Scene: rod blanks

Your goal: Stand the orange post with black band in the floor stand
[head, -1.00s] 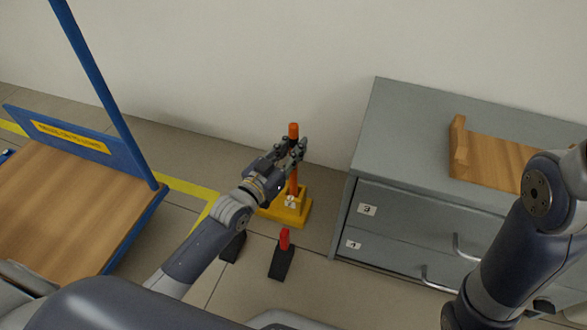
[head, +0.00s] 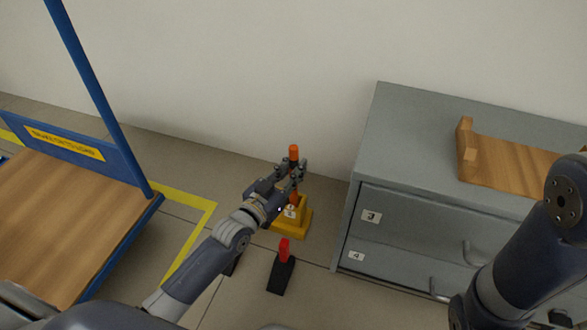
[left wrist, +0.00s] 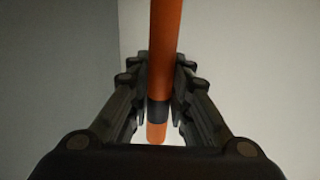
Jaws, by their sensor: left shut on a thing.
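The orange post (head: 294,153) stands about upright, its top end showing above my left gripper (head: 296,176). My left gripper is shut on the post; in the left wrist view the fingers (left wrist: 160,95) lie on both sides of it. The black band (left wrist: 158,112) shows between the fingers there, with a short orange part beyond it. The yellow floor stand (head: 303,227) is on the floor directly below, with a numbered label on its upright socket. The post's lower end meets the socket's top and seems to be inside it; how deep is hidden. My right gripper is out of view.
A grey drawer cabinet (head: 410,240) with a wooden rack (head: 505,163) is at right. A blue cart (head: 75,215) with a wooden deck is at left. The wall is behind.

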